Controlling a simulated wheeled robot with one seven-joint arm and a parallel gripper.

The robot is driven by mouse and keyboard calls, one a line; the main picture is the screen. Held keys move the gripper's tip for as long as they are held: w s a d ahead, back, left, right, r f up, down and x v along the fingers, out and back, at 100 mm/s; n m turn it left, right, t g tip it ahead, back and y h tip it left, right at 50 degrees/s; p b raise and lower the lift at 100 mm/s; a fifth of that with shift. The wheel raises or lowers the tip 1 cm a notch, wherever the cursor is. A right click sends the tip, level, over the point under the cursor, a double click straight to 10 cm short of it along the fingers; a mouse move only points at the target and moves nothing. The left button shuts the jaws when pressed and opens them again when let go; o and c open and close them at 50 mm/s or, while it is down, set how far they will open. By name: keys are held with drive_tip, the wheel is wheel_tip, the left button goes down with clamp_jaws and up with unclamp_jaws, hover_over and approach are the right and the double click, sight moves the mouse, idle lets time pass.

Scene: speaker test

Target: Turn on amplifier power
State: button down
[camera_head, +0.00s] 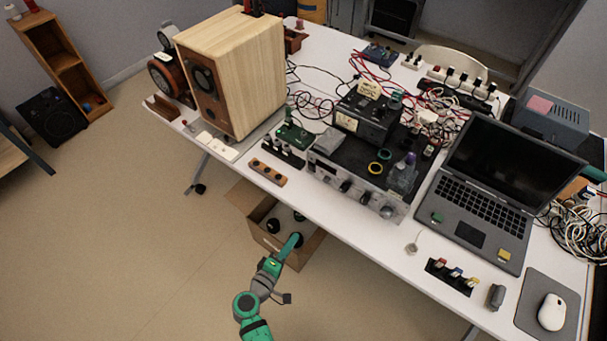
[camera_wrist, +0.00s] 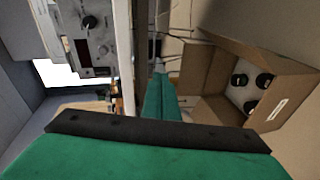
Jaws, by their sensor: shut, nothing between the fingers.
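The amplifier (camera_head: 354,192) is a wide dark unit with a silver front panel and several knobs. It sits on the white table, with its panel facing the front edge. In the wrist view, its panel (camera_wrist: 82,52) shows at upper left with a dark knob (camera_wrist: 88,22) and small controls. I cannot tell which control is the power switch. My gripper (camera_head: 291,243) is green, shut and empty. In the head view it shows over the cardboard box, in front of the table edge and apart from the amplifier. In the wrist view my gripper (camera_wrist: 160,98) shows at centre.
A cardboard box (camera_head: 292,258) with round dark parts stands below the table's front edge. On the white table (camera_head: 380,250) are a wooden speaker (camera_head: 240,75), a meter unit (camera_head: 362,122), a laptop (camera_head: 482,175) and tangled cables.

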sight(310, 167)
drive_tip(key=w+a+r+t+h, duration=0.2)
drive_tip(key=w+a+r+h, duration=0.2)
drive_tip(key=w+r, duration=0.3)
wheel_tip(310, 167, up, 4)
drive_tip(key=shift+f, duration=0.1)
drive_tip(key=x, duration=1.4)
drive_tip(key=shift+r, duration=0.2)
